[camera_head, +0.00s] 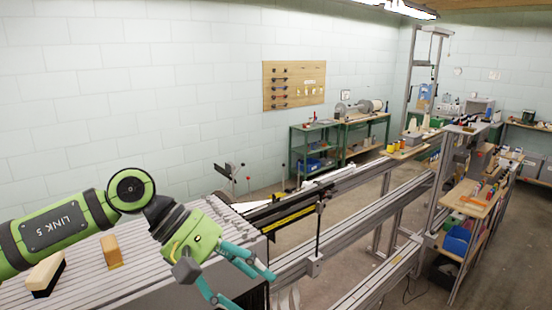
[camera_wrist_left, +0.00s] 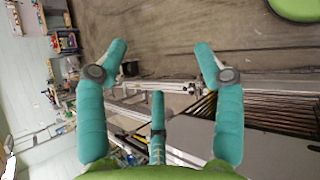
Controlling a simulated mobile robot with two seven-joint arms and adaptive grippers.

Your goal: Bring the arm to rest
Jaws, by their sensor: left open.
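My left arm comes in from the left in the head view, green with dark joints. My left gripper (camera_head: 240,272) has teal fingers spread apart and empty, above the right end of a grey slatted surface (camera_head: 130,282). In the left wrist view, my left gripper (camera_wrist_left: 158,62) shows its fingers wide apart with nothing between them. My right gripper is not in view.
A black and cream block (camera_head: 46,274) and a tan wooden block (camera_head: 111,251) rest on the slatted surface. Long metal rails (camera_head: 350,235) run to the back right. A wooden shelf (camera_head: 470,199) with containers stands at right. Floor shows between the rails.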

